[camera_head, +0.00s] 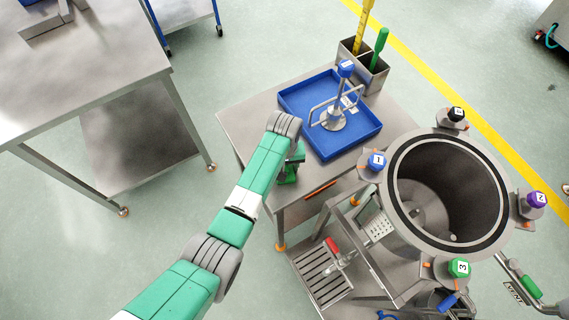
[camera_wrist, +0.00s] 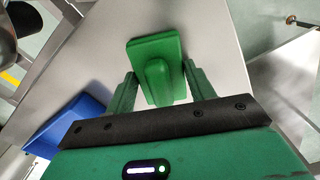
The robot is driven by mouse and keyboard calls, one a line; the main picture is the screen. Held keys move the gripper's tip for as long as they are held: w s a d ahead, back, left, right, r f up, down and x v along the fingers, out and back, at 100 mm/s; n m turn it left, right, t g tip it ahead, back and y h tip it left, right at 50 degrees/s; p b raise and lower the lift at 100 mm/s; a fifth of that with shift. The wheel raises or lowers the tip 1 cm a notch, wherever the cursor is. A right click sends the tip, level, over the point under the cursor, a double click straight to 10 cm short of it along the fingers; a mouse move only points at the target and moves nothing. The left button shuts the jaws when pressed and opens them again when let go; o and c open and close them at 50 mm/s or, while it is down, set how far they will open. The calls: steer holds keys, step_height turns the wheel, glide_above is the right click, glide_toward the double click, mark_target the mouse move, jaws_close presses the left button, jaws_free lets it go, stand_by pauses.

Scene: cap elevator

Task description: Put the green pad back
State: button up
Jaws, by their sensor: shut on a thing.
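The green pad (camera_wrist: 153,47) is a flat block with a raised grip in its middle, seen in the wrist view. My gripper (camera_wrist: 159,72) is shut on that grip, one finger on each side. In the head view my gripper (camera_head: 297,153) is over the left part of the steel table (camera_head: 243,122), left of the blue tray. The pad there is small and partly hidden by my arm. I cannot tell whether it touches the table.
The blue tray (camera_head: 350,148) holds a metal tool with a blue knob. A bin (camera_head: 365,70) with yellow and green handles stands behind it. An open steel vessel (camera_head: 447,193) with numbered knobs is on the right. A drain grate (camera_head: 322,275) lies below.

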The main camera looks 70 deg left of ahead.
steer(key=shift+r, duration=0.1)
steer(key=o, duration=1)
steer(key=shift+c, duration=0.2)
step_height(320, 180, up, 12)
steer(key=p, duration=0.2)
